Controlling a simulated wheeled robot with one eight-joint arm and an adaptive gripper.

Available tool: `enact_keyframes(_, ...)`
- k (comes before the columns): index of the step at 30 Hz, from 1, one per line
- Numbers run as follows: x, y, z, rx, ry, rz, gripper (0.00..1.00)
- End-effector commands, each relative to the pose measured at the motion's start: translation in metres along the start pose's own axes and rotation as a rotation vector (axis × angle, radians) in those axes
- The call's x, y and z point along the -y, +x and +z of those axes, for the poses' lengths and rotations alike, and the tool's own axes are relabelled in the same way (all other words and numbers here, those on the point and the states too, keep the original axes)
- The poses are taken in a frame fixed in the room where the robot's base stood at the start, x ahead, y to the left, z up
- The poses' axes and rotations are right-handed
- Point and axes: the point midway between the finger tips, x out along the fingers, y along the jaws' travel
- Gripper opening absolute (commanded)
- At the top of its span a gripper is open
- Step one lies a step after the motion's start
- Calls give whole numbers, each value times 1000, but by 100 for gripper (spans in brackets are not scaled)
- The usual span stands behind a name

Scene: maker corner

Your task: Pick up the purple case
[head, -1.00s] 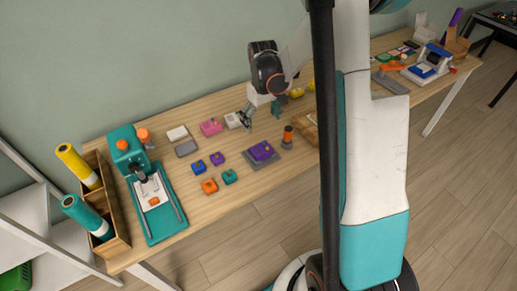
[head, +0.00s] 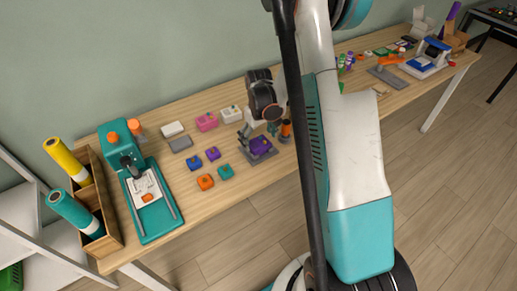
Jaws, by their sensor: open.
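The purple case (head: 261,145) lies on a flat grey base (head: 265,157) near the front edge of the wooden table. My gripper (head: 248,137) is open and reaches down at the case from behind, with a finger at its left side. Part of the case's back is hidden by the gripper, and I cannot tell whether they touch. A smaller purple block (head: 213,153) sits to the left, among small blocks.
Blue (head: 194,163), orange (head: 205,182) and teal (head: 226,172) blocks lie left of the case. An orange-and-black cylinder (head: 286,130) stands close on its right. Pink (head: 206,121) and white (head: 231,113) boxes lie behind. A teal press (head: 150,195) stands further left.

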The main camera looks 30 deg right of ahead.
Motion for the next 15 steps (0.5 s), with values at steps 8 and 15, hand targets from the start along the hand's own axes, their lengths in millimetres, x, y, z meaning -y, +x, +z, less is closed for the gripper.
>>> enact_keyframes(8, 0, 17, 0, 0, 0, 0, 90)
enact_keyframes(15, 0, 16, 0, 0, 0, 0, 54)
